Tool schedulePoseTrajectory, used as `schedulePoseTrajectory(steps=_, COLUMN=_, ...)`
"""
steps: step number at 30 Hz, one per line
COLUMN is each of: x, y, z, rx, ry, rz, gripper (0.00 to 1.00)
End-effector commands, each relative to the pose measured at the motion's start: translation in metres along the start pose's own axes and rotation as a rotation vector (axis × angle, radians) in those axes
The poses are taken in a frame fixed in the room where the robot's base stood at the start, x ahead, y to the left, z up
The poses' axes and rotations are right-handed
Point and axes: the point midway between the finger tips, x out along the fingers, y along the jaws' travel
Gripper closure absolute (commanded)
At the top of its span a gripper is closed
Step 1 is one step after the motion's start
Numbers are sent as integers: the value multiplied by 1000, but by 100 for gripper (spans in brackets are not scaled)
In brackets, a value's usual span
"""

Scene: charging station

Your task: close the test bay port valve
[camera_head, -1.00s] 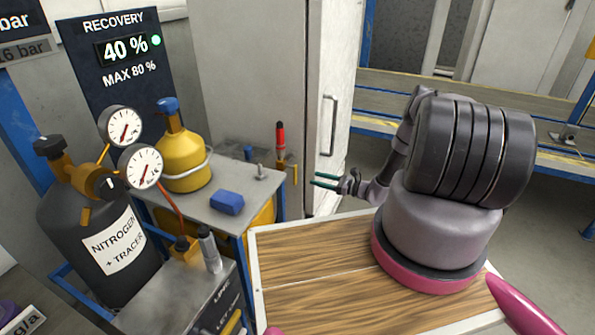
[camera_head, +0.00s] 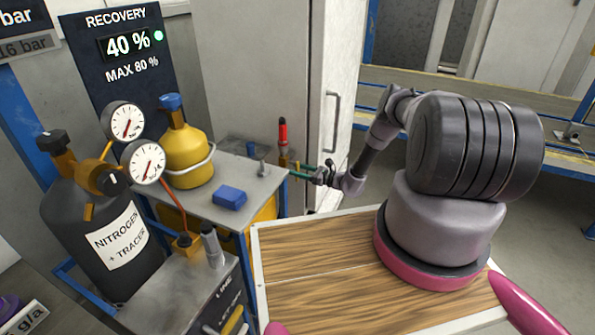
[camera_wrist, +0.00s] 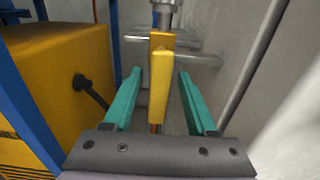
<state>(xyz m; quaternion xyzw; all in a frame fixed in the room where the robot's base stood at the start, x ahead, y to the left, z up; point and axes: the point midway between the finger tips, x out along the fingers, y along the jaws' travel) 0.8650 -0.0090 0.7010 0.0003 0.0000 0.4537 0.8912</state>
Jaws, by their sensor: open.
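The port valve is a small fitting with a red upright top (camera_head: 283,132) at the right edge of the grey cart top. Its yellow lever (camera_wrist: 160,85) stands out in the middle of the wrist view, below a grey metal stem (camera_wrist: 165,14). My gripper (camera_head: 301,171) is at the valve in the head view, reaching in from the right. In the wrist view my gripper (camera_wrist: 158,82) is open, with one teal finger on each side of the lever. A gap shows between the lever and each finger. The lever's far end is partly hidden in the head view.
A yellow cylinder (camera_head: 186,151) and a blue block (camera_head: 230,197) are on the grey cart (camera_head: 208,205). A black nitrogen bottle (camera_head: 95,232) with gauges stands at left. A tall grey cabinet (camera_head: 255,70) rises behind the valve. A yellow body (camera_wrist: 60,85) is left of my fingers.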

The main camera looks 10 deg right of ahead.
Motion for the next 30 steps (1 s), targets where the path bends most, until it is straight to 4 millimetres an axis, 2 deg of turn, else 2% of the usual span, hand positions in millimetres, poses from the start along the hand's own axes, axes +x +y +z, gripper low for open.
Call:
schedulePoseTrajectory(steps=3, x=0, y=0, z=0, rx=0, ry=0, rz=0, gripper=43)
schedulePoseTrajectory(steps=5, x=0, y=0, z=0, rx=0, ry=0, rz=0, gripper=65)
schedulePoseTrajectory(steps=6, x=0, y=0, z=0, rx=0, ry=0, rz=0, gripper=81)
schedulePoseTrajectory(steps=8, x=0, y=0, z=0, rx=0, ry=0, rz=0, gripper=100)
schedulePoseTrajectory(steps=30, x=-1, y=0, z=0, rx=-1, ry=1, rz=0, gripper=100)
